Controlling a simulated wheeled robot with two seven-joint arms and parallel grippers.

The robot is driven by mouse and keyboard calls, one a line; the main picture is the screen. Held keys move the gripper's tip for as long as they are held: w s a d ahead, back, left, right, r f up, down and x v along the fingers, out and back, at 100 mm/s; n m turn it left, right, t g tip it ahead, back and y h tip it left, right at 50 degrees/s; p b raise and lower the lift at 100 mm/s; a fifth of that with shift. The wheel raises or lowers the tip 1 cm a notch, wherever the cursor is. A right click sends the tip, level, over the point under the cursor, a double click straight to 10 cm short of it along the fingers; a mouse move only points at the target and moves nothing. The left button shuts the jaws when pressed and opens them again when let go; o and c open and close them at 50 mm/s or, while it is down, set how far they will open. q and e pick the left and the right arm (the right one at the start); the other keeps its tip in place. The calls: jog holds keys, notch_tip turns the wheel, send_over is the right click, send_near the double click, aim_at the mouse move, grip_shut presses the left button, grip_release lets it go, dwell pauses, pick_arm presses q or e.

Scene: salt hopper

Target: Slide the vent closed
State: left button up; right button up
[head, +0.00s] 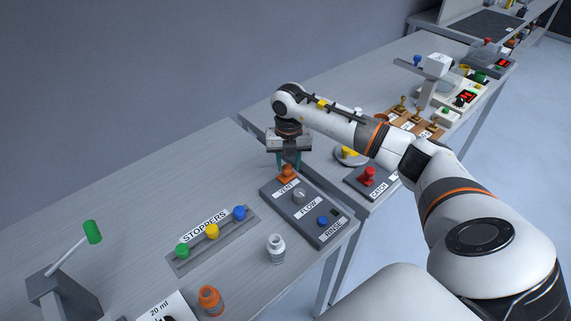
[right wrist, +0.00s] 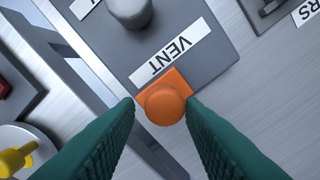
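The vent is an orange slider with a round knob (head: 287,172) at the far left end of a dark grey panel (head: 325,222), beside its VENT label. In the right wrist view the orange knob (right wrist: 165,104) shows between the green fingertips of my right gripper (right wrist: 162,103). My right gripper (head: 289,164) points down over the knob in the head view. Its fingers stand apart on either side of the knob, with a small gap at the left finger; contact at the right finger is unclear. My left gripper is not in view.
The panel also has a grey FLOW knob (head: 299,196) and a blue RINSE button (head: 322,221). A stopper rack (head: 215,243), a white bottle (head: 276,249) and an orange bottle (head: 210,300) stand nearby. A red CATCH knob (head: 367,176) is to the right.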

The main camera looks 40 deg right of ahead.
aim_at(289, 166)
jog(key=shift+o, duration=1)
jog(key=shift+d+f, duration=0.1)
jog(key=shift+r, duration=0.2)
notch_tip(289, 166, up, 12)
jog(key=b, duration=0.2)
jog(key=shift+f, duration=0.15)
jog(key=shift+s+f, duration=0.1)
